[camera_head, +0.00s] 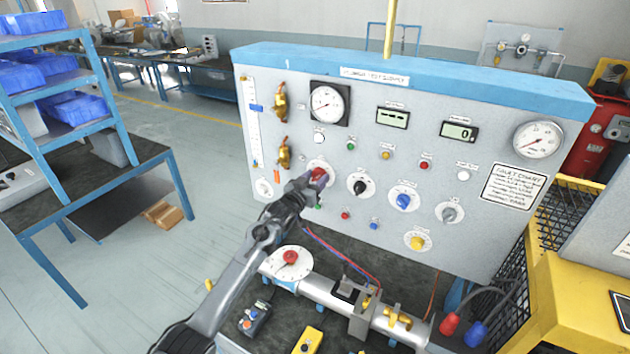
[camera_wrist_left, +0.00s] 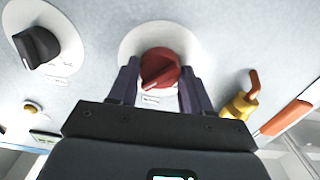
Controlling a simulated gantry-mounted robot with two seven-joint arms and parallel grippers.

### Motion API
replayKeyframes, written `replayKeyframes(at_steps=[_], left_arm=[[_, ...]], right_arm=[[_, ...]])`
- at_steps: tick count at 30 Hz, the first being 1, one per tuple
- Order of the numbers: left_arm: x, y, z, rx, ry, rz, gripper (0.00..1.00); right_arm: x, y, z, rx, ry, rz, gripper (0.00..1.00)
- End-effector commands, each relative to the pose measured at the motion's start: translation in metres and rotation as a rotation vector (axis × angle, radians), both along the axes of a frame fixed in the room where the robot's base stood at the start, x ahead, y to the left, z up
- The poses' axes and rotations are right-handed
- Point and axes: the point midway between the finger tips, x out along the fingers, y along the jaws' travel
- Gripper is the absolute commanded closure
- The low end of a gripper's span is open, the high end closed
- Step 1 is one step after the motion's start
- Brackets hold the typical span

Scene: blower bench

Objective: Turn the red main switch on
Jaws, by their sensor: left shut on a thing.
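The red main switch (camera_head: 319,175) is a round red knob on a white dial plate, on the left part of the grey panel. In the left wrist view the red knob (camera_wrist_left: 160,68) sits between my two dark fingers, with a pale pointer line on its face slanting to the lower left. My left gripper (camera_head: 312,181) is at the knob, its fingers shut on it from both sides; it also shows in the left wrist view (camera_wrist_left: 158,88). The gripper hides part of the dial in the head view. My right gripper is not in view.
Black (camera_head: 361,184), blue (camera_head: 404,201) and grey knobs are right of the red one. Brass valves (camera_head: 282,103) are above left. A blue shelf stands at far left.

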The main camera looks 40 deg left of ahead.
Motion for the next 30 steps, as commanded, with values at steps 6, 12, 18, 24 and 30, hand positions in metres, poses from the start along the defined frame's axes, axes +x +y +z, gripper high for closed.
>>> replayKeyframes(at_steps=[6,12,18,24,30], left_arm=[[-0.0001,0.0001,-0.0009,0.053,0.010,0.000,0.82],[-0.0001,0.0002,-0.0008,0.066,0.013,0.001,0.82],[-0.0001,0.0002,-0.0008,0.066,0.012,0.000,0.82],[0.0000,0.0002,-0.0007,0.065,0.012,0.000,0.33],[0.0000,0.0002,-0.0004,0.064,0.011,0.000,0.26]], right_arm=[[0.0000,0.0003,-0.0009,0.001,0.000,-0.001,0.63],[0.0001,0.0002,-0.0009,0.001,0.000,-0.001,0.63],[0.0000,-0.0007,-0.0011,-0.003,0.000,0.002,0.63],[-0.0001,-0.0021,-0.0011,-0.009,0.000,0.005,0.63],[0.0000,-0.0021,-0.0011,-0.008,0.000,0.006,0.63]])
